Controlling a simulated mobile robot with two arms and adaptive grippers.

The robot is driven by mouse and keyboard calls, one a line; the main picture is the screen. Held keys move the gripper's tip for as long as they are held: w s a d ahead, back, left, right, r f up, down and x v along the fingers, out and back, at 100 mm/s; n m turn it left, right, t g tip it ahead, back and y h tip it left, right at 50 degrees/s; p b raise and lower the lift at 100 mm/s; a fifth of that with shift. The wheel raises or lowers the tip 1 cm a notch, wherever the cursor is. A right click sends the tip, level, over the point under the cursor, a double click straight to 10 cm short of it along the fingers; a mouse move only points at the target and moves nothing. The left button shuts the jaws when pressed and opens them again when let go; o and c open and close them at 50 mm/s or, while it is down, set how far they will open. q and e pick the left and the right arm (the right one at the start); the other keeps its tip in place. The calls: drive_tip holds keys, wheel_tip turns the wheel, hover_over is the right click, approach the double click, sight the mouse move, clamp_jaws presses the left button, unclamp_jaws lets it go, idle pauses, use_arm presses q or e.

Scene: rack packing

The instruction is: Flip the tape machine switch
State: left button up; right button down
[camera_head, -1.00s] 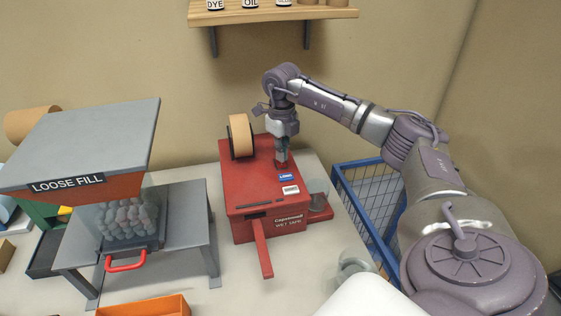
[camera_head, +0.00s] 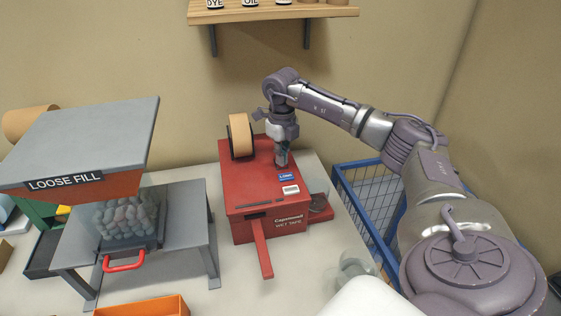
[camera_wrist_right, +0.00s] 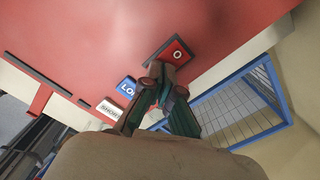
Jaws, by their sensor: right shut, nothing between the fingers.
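The red tape machine (camera_head: 252,190) stands on the table, with a tan tape roll (camera_head: 240,135) at its back left. In the right wrist view its switch (camera_wrist_right: 176,54) is a red rocker with a white "O" on a dark plate. My right gripper (camera_head: 281,163) points down at the machine's top, with its fingers shut and empty. In the right wrist view its fingertips (camera_wrist_right: 161,78) are right at the near edge of the switch and hide part of it. I cannot tell whether they touch it. My left gripper is not in view.
A grey loose fill dispenser (camera_head: 140,120) with a red handle stands on the left. A blue wire basket (camera_head: 368,190) is right of the machine. A wooden shelf (camera_head: 270,13) hangs above.

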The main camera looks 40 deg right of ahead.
drive_tip(key=shift+s+f, duration=0.1)
drive_tip(key=shift+f, duration=0.25)
drive_tip(key=shift+a+r, duration=0.1)
drive_tip(key=shift+r, duration=0.05)
drive_tip(key=shift+r+p, duration=0.75)
drive_tip(key=shift+r, duration=0.15)
wheel_tip(320, 180, up, 5)
drive_tip(key=p, duration=0.4)
drive_tip(key=shift+f, duration=0.1)
